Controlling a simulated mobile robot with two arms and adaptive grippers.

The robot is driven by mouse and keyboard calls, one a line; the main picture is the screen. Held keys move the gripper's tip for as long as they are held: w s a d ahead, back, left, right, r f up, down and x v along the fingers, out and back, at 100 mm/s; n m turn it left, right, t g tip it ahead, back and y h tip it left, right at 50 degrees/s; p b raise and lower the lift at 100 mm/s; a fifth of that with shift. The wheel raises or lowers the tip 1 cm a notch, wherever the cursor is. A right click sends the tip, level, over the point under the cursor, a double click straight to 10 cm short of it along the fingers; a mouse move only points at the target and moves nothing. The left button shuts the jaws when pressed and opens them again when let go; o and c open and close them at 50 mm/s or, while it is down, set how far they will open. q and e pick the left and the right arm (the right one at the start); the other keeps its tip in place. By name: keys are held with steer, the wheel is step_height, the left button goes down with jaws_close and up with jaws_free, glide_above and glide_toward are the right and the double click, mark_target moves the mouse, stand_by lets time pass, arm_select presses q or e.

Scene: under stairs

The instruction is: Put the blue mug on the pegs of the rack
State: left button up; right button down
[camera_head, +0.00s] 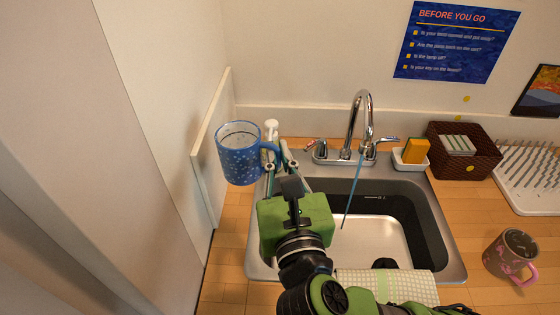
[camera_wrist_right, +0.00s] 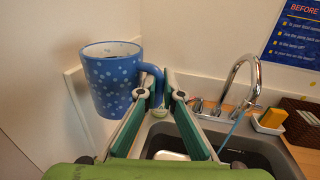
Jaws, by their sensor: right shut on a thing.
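The blue mug (camera_head: 238,158) with pale speckles is held in the air at the left of the sink, roughly upright with its opening up. It also shows in the right wrist view (camera_wrist_right: 110,82). My right gripper (camera_head: 277,158) is shut on the mug's handle, which points right; its fingers (camera_wrist_right: 160,88) meet around the handle in the wrist view. A white rack (camera_head: 545,198) with rows of thin pegs stands at the far right of the counter, partly cut off by the picture's edge. My left gripper is not in view.
The sink (camera_head: 440,215) with its faucet (camera_head: 366,115) lies in the middle. A wall panel (camera_head: 208,160) is close left.

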steer(key=shift+w+a+r+m+h, duration=0.1)
steer(key=shift+r+m+h, duration=0.3)
steer(key=shift+h, duration=0.3)
steer(key=shift+a+r+m+h, duration=0.1)
steer(key=shift+r+m+h, duration=0.25)
steer(key=shift+h, duration=0.35)
steer(key=shift+d+f, duration=0.1)
steer(key=s+d+f+n+g+y, duration=0.1)
steer(key=d+f+n+g+y, duration=0.1)
steer(key=f+n+g+y, duration=0.3)
steer(key=s+d+f+n+g+y, duration=0.2)
steer(key=d+f+n+g+y, duration=0.1)
steer(key=n+g+y, duration=0.8)
steer(key=shift+f+n+g+y, duration=0.45)
steer(key=shift+f+y, duration=0.45)
steer(key=shift+y, duration=0.2)
